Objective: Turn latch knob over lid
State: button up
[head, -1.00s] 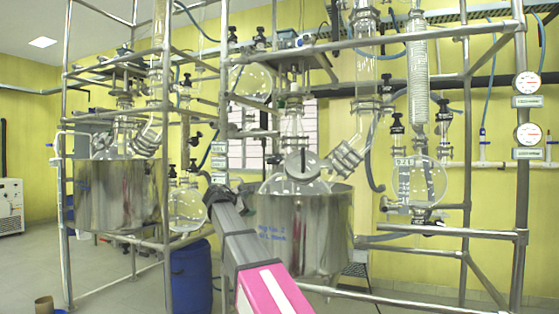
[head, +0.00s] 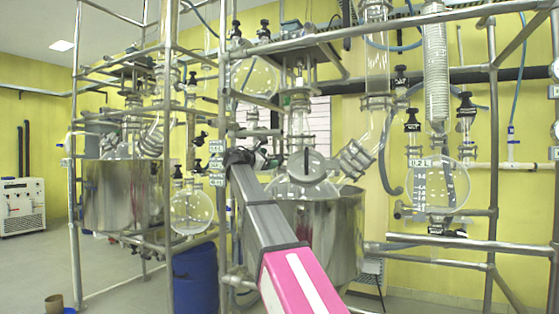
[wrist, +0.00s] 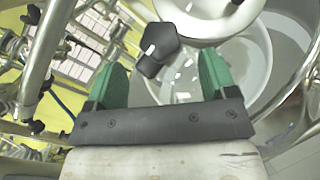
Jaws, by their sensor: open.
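The latch knob (wrist: 160,48) is a dark, lobed knob in the wrist view, beside the pale round lid (wrist: 190,10). My gripper (wrist: 163,62) has two green fingers spread wide and empty. The knob shows between and a little beyond the fingertips; I cannot tell the exact distance, and no contact is visible.
A steel vessel (head: 325,235) sits below the glass reactor. Metal frame pipes (head: 228,110) stand close to the left of my arm. A round flask (head: 438,185) hangs at right. A blue drum (head: 195,278) stands low at left. In the wrist view, a pipe (wrist: 45,50) runs left of my gripper.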

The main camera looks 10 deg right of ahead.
aim_at(277, 159)
jog(key=x, duration=0.6)
jog(key=shift+w+d, duration=0.15)
jog(key=shift+w, duration=0.05)
jog(key=c, duration=0.9)
